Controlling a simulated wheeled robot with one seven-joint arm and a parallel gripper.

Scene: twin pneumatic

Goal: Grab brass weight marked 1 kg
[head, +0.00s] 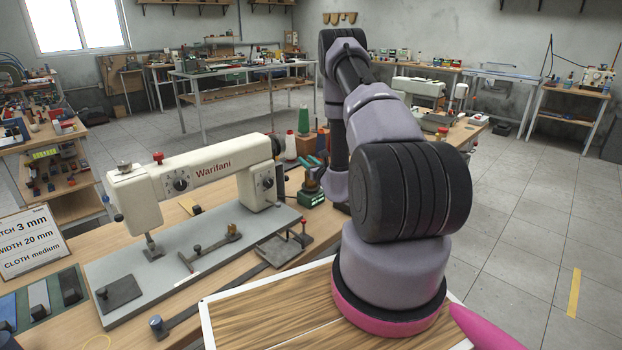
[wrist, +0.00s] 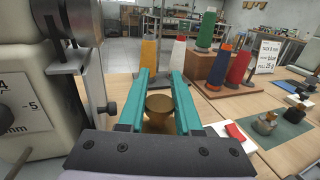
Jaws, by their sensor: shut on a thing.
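My gripper (wrist: 160,76) has two teal fingers in the wrist view, shut on a round brass weight (wrist: 159,103). The weight sits between the fingers, with its wider top facing the camera. I cannot read any marking on it, and its lower part is hidden by the gripper's dark body. In the head view my gripper (head: 313,168) shows as small teal fingers right of the sewing machine, partly behind my arm.
A cream sewing machine (head: 200,178) stands left of my gripper. Thread cones, such as a green one (wrist: 206,30) and a blue one (wrist: 216,66), stand beyond the fingers. Small metal pieces (wrist: 265,122) rest on a green mat at the right, near a printed card (wrist: 268,56).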

